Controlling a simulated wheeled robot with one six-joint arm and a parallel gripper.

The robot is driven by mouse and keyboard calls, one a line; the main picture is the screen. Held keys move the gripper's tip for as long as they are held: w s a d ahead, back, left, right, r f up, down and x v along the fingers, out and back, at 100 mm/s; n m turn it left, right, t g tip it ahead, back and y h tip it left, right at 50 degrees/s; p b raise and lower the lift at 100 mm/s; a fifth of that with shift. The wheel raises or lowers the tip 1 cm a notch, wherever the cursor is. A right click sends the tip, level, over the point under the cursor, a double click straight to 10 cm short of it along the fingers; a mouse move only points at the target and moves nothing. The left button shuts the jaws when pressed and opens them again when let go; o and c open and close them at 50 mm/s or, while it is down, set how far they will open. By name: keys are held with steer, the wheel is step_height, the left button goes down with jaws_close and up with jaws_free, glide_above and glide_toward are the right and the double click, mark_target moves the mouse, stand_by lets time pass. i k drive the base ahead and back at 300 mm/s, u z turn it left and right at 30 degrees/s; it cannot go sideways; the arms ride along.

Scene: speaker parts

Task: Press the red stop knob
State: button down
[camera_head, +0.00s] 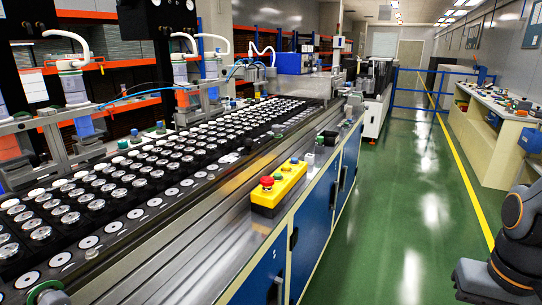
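The red stop knob (267,182) sits on top of a yellow control box (280,188), at the box's near left end. The box rests on the metal ledge along the right edge of the long machine table. Smaller buttons show on the box's top, behind the knob. Nothing touches the knob. A dark arm link with an orange ring, which looks like mine, shows at the lower right, well apart from the box. My gripper is not in view.
Rows of round speaker parts (126,184) fill the machine table left of the box. Blue cabinet doors (262,277) lie below the ledge. The green floor (390,215) is clear between the machine and a bench (484,143) on the right. A blue rail (418,106) stands farther back.

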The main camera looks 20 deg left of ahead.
mark_target(266, 178)
steer(key=u, duration=0.4)
steer(key=i, duration=0.95)
steer(key=u, duration=0.45)
